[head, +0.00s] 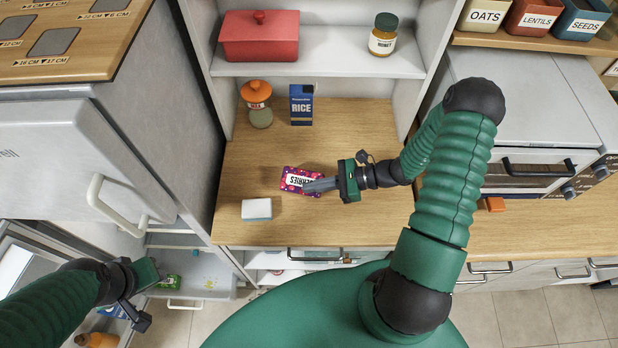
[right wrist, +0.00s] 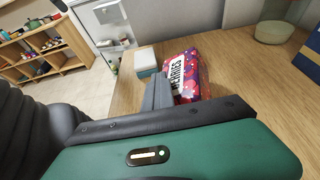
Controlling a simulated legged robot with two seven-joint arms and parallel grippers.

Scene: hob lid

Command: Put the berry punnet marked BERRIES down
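The berry punnet (head: 290,178), red and purple with a white BERRIES label, is at the middle of the wooden counter. It also shows in the right wrist view (right wrist: 190,72). My right gripper (head: 308,186) reaches it from the right, its grey finger overlapping the punnet's near right part. Only one finger shows clearly; the punnet appears pinched, with the other finger hidden. Whether its underside touches the counter is hard to tell. My left gripper (head: 150,273) is low at the left, over the open drawer; its fingers are not clear.
A white block (head: 257,209) lies close to the punnet's near left. An orange-lidded jar (head: 259,104) and a blue RICE box (head: 301,104) stand at the back. The counter (head: 350,125) is bare behind the gripper.

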